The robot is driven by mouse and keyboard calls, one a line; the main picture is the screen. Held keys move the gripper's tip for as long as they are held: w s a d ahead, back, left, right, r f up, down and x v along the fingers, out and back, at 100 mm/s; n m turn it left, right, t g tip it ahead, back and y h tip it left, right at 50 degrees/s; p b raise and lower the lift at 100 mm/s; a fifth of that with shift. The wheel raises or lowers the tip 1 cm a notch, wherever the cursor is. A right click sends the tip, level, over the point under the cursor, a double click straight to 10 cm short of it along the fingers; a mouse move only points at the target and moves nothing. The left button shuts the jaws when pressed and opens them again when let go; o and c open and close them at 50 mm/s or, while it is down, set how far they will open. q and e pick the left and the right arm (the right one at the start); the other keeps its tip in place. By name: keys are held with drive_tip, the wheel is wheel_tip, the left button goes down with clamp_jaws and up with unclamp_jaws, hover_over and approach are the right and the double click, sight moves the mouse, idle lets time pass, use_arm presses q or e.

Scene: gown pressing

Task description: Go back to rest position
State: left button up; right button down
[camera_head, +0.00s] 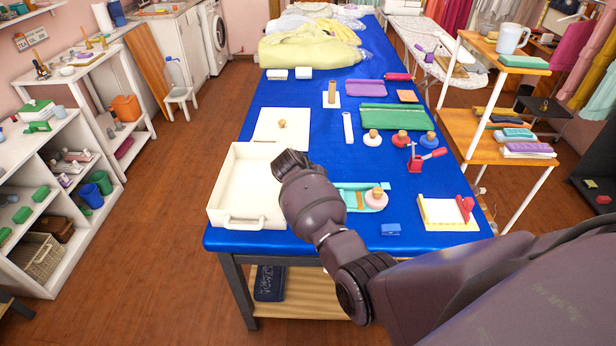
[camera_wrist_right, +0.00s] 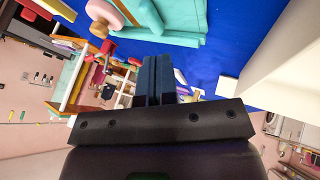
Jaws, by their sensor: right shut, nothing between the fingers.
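My right arm (camera_head: 318,205) reaches in from the lower right over the front of the blue table (camera_head: 312,150). My right gripper (camera_head: 290,163) is beside the right wall of the white tray (camera_head: 222,192), and its fingers are mostly hidden behind the wrist in the head view. In the right wrist view its two dark fingers (camera_wrist_right: 155,75) are together with nothing between them. I cannot tell whether the gripper touches the tray. My left gripper is not in view.
A teal piece (camera_head: 350,197) and a pink round-based, wooden-knobbed tool (camera_head: 376,200) lie right of my wrist. A small blue block (camera_head: 390,229) and a cream board with red pieces (camera_head: 450,213) are farther right. A wooden shelf (camera_head: 500,150) stands right of the table.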

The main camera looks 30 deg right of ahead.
drive_tip(key=w+a+r+n+t+y, duration=0.45)
drive_tip(key=w+r+n+t, duration=0.2)
drive_tip(key=r+t, duration=0.35)
use_arm(q)
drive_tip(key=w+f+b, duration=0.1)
drive_tip(key=b, duration=0.2)
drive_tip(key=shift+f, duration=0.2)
use_arm(e)
drive_tip(key=s+a+f+y, duration=0.1)
drive_tip(key=s+f, duration=0.5)
drive_tip(key=s, duration=0.6)
drive_tip(key=s+a+f+n, duration=0.1)
drive_tip(key=s+f, duration=0.5)
drive_tip(key=s, duration=0.7)
drive_tip(key=s+a+f+n+y, duration=0.1)
drive_tip(key=s+f, duration=0.5)
drive_tip(key=s, duration=0.6)
drive_tip(key=shift+s+a+t+y, duration=0.15)
drive_tip(key=shift+a+t+y, duration=0.1)
drive_tip(key=shift+t+y, duration=0.1)
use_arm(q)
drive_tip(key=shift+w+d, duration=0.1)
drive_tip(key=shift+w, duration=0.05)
